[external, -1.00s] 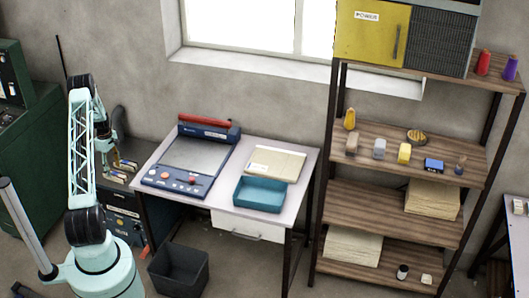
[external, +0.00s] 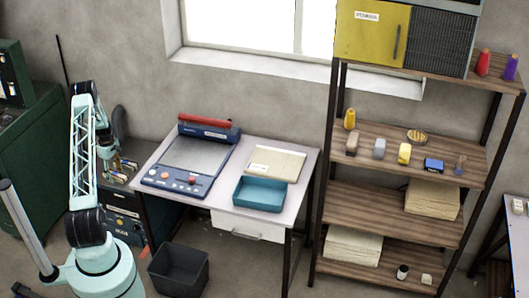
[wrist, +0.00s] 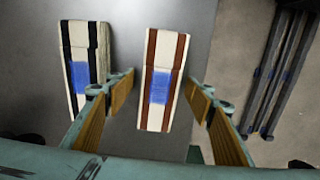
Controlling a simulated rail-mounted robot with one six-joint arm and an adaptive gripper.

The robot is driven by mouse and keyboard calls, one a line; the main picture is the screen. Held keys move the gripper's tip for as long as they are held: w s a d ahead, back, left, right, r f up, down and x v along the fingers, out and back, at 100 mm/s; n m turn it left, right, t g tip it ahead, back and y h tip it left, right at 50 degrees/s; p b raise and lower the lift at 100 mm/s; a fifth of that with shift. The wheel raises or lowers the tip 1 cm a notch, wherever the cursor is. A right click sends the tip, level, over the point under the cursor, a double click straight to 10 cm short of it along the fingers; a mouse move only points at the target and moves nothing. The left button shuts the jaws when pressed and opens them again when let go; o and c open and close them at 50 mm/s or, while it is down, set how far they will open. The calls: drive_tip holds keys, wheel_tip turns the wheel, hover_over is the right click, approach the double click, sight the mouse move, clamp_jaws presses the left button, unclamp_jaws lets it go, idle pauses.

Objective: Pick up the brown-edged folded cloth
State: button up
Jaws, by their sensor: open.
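The brown-edged folded cloth (wrist: 162,80) is cream with brown stripes along its long sides and a blue patch. In the wrist view it lies on a grey surface (wrist: 125,50), between and beyond the fingers of my gripper (wrist: 165,95). My gripper is open, with one tan-padded finger to each side of the cloth, and nothing is held. A black-edged folded cloth (wrist: 85,65) lies to the left, close beside the left finger. In the external view my gripper (external: 118,163) is low over the dark cabinet at left, and the cloths there are small and partly hidden.
A white table (external: 225,205) right of the cabinet holds a blue machine (external: 190,160), a teal tray (external: 260,193) and a folder. A black bin (external: 180,268) stands on the floor. A shelf unit (external: 345,195) is farther right. A green machine is at far left.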

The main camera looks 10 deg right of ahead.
sight(115, 173)
drive_tip(key=c, duration=1)
drive_tip(key=shift+r, duration=0.2)
drive_tip(key=shift+r+p, duration=0.35)
drive_tip(key=shift+r, duration=1.25)
drive_tip(key=s+d, duration=0.1)
drive_tip(key=s, duration=0.4)
drive_tip(key=s+d+r+p, duration=0.1)
drive_tip(key=s+d, duration=0.1)
drive_tip(key=s, duration=0.3)
drive_tip(key=s+d, duration=0.2)
drive_tip(key=s, duration=0.3)
drive_tip(key=shift+d+r, duration=0.15)
drive_tip(key=shift+r, duration=0.05)
